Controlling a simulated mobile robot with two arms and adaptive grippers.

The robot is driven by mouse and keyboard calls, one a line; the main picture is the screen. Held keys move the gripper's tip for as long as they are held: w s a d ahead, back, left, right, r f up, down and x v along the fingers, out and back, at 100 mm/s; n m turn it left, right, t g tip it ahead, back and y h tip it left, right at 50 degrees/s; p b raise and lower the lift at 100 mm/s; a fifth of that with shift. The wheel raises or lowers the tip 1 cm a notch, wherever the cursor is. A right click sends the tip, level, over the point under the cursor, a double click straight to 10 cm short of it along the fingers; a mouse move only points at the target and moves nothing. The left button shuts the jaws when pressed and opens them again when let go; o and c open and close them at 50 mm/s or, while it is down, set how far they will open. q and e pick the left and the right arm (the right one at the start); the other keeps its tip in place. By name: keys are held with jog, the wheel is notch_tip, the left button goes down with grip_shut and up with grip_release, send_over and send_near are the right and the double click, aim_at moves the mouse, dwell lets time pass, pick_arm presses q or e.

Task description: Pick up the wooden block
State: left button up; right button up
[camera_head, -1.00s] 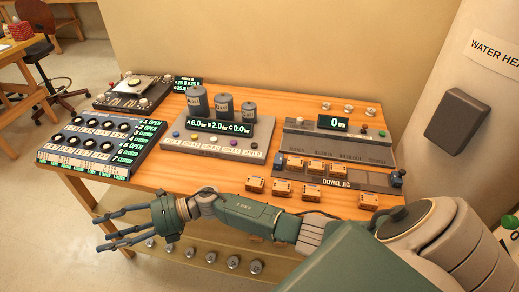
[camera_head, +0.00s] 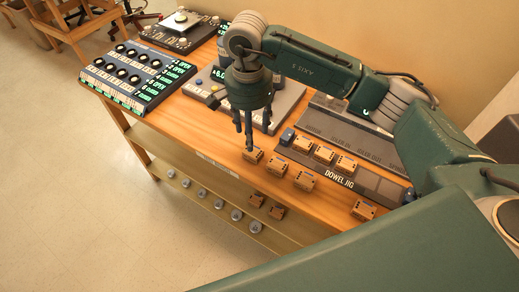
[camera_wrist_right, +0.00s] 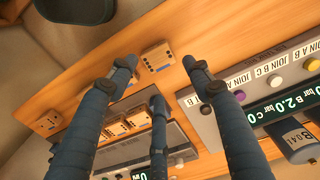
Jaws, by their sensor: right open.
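Several small wooden blocks with dark holes lie on the workbench. The nearest to my right gripper (camera_head: 249,138) is a block (camera_head: 252,155) at the front edge, left of the dowel jig. The gripper points down with its fingers open, its tips just above and beside that block. In the wrist view the block (camera_wrist_right: 157,61) lies between and beyond the spread fingertips (camera_wrist_right: 158,75), and no contact is clear. Other loose blocks (camera_head: 277,163) (camera_head: 304,181) (camera_head: 363,210) lie to its right. My left gripper is not in view.
The dowel jig (camera_head: 375,184) holds a row of blocks (camera_head: 324,154) behind the loose ones. A button panel (camera_head: 205,86) with purple and yellow buttons is behind the gripper. A knob panel (camera_head: 140,72) stands left.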

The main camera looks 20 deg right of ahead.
aim_at(253, 154)
notch_tip(253, 154, down, 2)
jog(key=shift+a+f, duration=0.15)
jog(key=shift+f, duration=0.05)
jog(key=shift+f+p, duration=0.3)
jog(key=shift+s+d+f, duration=0.1)
jog(key=shift+d+f, duration=0.1)
jog(key=shift+f, duration=0.1)
notch_tip(253, 154, down, 4)
jog(key=shift+r+p, duration=0.2)
jog(key=shift+p, duration=1)
jog(key=shift+f, duration=0.55)
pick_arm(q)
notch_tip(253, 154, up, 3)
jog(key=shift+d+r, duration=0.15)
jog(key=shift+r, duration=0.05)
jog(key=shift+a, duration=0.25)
pick_arm(e)
jog(key=c, duration=0.8)
